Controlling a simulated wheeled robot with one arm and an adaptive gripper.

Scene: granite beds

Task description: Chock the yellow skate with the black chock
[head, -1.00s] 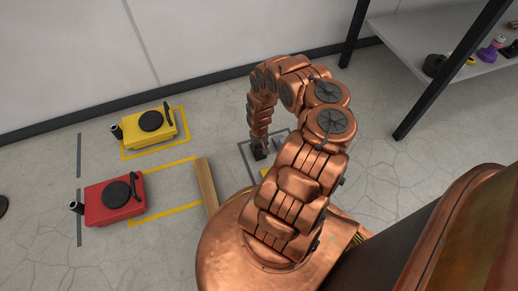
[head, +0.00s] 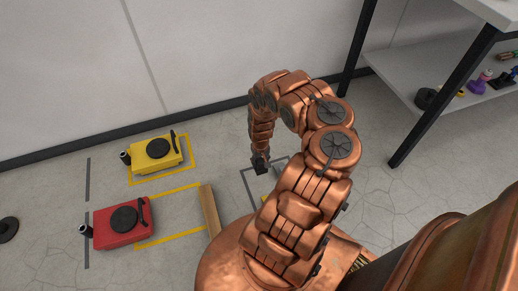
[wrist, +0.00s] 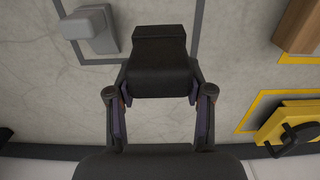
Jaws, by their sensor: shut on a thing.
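The yellow skate (head: 155,153) sits on the floor near the wall, inside a yellow-taped outline. Its edge also shows at the right of the wrist view (wrist: 285,118). My gripper (head: 261,165) hangs to the right of this skate, well apart from it. In the wrist view my gripper (wrist: 158,92) is shut on the black chock (wrist: 158,62), a dark block with a raised ridge. The chock can hardly be told from the dark fingers in the head view. I cannot tell its exact height above the floor.
A red skate (head: 122,222) stands in front of the yellow one. A wooden beam (head: 210,209) lies beside the taped bays. A grey block (wrist: 95,28) is near a grey-taped outline. A shelf (head: 440,75) with small items is at right. Floor between gripper and yellow skate looks clear.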

